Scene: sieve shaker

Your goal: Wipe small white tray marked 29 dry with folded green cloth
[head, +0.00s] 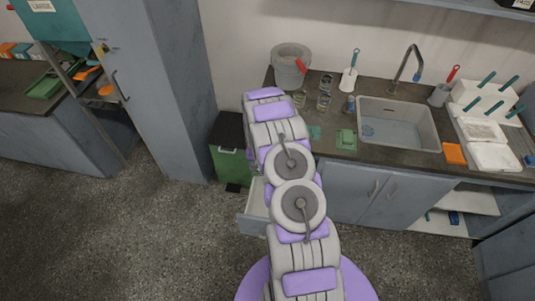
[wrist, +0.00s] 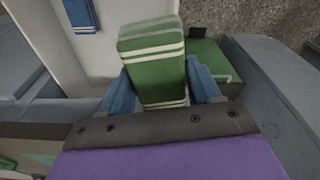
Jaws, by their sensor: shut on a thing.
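My gripper (wrist: 159,72) shows in the wrist view, with its two blue fingers shut on the folded green cloth (wrist: 152,58), which has white stripes. The cloth stands up between the fingers, over or close to a pale open drawer (wrist: 85,52). In the head view my own arm hides the gripper and the held cloth. Two small white trays lie at the right of the counter, one farther back (head: 482,130) and one nearer (head: 494,157). Their markings are too small to read, so I cannot tell which is 29.
A drawer (head: 252,222) stands open below the counter, beside a green bin (head: 230,163). A folded blue cloth (wrist: 82,14) lies in the pale drawer. The counter holds a sink (head: 397,124), a green block-like item (head: 346,140), an orange cloth (head: 454,153) and a white rack (head: 482,100).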

